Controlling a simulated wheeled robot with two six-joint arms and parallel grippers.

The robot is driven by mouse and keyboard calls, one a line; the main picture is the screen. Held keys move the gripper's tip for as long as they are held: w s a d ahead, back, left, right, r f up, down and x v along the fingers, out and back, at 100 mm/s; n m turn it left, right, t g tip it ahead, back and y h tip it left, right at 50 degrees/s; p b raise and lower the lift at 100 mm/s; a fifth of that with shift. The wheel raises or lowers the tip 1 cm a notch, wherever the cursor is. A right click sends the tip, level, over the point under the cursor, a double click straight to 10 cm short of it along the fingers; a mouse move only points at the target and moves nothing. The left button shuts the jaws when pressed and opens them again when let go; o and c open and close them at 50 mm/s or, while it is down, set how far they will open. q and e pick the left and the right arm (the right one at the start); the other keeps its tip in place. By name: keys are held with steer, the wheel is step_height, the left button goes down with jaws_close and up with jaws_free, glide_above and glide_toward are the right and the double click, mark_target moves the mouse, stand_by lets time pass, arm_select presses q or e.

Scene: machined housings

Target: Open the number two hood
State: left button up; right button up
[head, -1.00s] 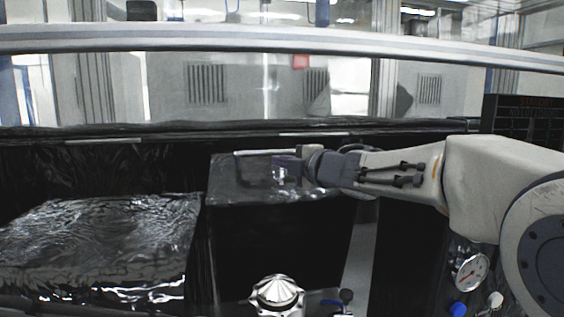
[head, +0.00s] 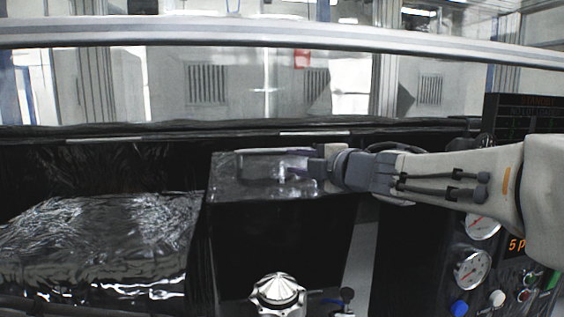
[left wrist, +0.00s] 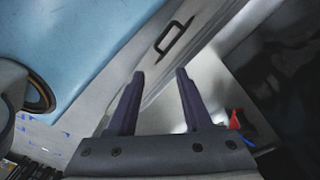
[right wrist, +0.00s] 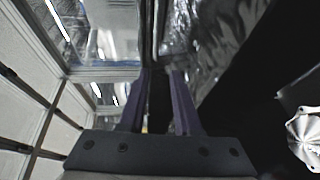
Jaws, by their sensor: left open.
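In the head view, a dark glossy box-shaped hood (head: 280,225) stands in the middle, with a pale bar handle (head: 262,152) along the far side of its top. I see no number on it. My right gripper (head: 305,163) is over the right part of its top, near the bar's right end. Its fingers (right wrist: 160,80) stand apart in the right wrist view, and I see nothing clearly held. My left gripper (left wrist: 160,75) is open and empty in the left wrist view, below a black handle (left wrist: 170,38) on a pale panel. It is not in the head view.
Crumpled shiny black sheeting (head: 100,235) covers a block at the left. A silver faceted knob (head: 277,292) is at the front and gauges (head: 474,268) are at the right. A long pale rail (head: 280,35) crosses the back above glass.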

steer(key=v, duration=0.4)
steer(key=shift+s+d, duration=0.1)
steer(key=shift+s, duration=0.15)
steer(key=s+f+m+g+h, duration=0.2)
steer(key=s+f+m+h, duration=0.15)
steer(key=f+m, duration=0.45)
steer(key=s+f+m+g+h, duration=0.25)
steer(key=s+f+m, duration=0.2)
steer(key=f, duration=0.65)
steer(key=s+f+m+g+h, duration=0.1)
steer(key=s+f+m+g, duration=0.1)
steer(key=s+f+g, duration=0.2)
steer(key=s+f+m+g+h, duration=0.1)
steer(key=s+f+g, duration=0.4)
steer(key=s+f, duration=0.5)
steer(key=s+m, duration=0.1)
steer(key=s, duration=0.8)
steer(key=shift+a+f+h, duration=0.3)
steer(key=shift+a+f, duration=0.05)
